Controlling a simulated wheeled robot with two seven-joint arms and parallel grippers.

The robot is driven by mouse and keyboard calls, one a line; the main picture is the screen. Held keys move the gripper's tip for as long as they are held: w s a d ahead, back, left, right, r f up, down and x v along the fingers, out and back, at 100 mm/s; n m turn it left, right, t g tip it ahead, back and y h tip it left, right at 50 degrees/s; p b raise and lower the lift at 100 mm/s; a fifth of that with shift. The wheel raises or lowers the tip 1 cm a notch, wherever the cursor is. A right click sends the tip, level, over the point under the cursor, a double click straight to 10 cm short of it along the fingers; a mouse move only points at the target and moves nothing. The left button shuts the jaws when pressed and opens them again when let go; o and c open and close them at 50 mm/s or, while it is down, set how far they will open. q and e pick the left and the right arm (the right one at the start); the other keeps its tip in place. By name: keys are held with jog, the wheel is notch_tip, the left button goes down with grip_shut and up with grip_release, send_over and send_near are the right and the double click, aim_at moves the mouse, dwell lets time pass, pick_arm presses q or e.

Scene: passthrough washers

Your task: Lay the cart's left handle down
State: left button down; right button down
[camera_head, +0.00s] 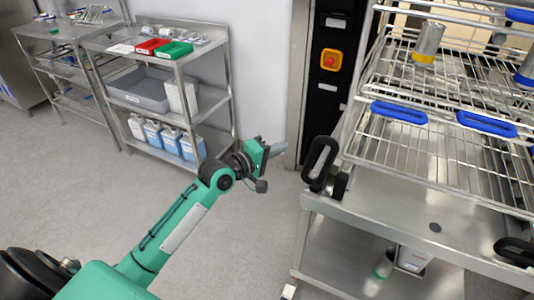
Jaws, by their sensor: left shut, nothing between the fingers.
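The cart (393,232) stands at the right, a steel trolley with a wire rack on top. Its left handle (319,163) is a black loop at the cart's near left corner, standing upright. Its right handle (516,250) is a black piece at the right edge, partly cut off by the frame. My left gripper (279,151) is shut and empty, to the left of the left handle and apart from it, over the floor. My right gripper is not in view.
A steel shelf unit (206,107) with red and green trays, a grey bin and bottles stands behind my left arm. The wire rack (440,150) holds blue-handled parts and a metal cylinder (428,42). A red button (329,60) is on the black panel. The floor (235,245) between is clear.

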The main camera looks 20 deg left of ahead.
pick_arm(q)
jog(key=shift+w+d+f+p, duration=0.15)
jog(key=shift+w+d, duration=0.1)
jog(key=shift+d, duration=0.6)
jog(key=shift+w+d+f+p, duration=0.1)
jog(key=shift+w+d+f, duration=0.1)
jog(key=shift+d, duration=0.65)
jog(key=shift+w+d+f+p, duration=0.1)
jog(key=shift+w+d, duration=0.15)
jog(key=shift+d, duration=0.6)
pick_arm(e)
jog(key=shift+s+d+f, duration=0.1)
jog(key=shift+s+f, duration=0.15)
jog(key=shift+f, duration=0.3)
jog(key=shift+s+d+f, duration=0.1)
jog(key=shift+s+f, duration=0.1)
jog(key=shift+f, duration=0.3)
